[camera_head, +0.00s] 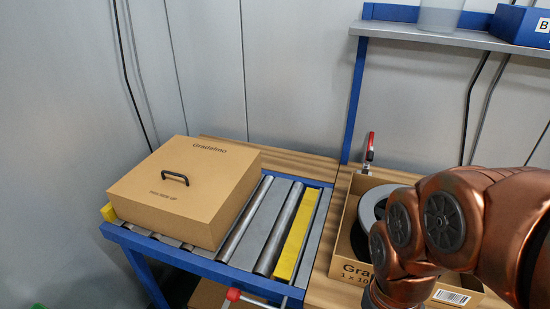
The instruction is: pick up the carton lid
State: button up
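My copper-coloured arm covers much of this carton. My gripper is not in view; the arm runs down past the lower edge of the picture, well to the right of the lid.
A blue frame carries the conveyor, with a yellow strip (297,236) on its right. A red-handled clamp (370,150) stands behind the open carton. A shelf (440,37) holds a clear container and a blue bin (518,24). A red knob (233,294) sits at the front. Grey walls close off the back and left.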

aim_at(191, 191)
jog(key=u, duration=0.7)
jog(key=k, duration=0.3)
jog(key=u, duration=0.9)
jog(key=i, duration=1)
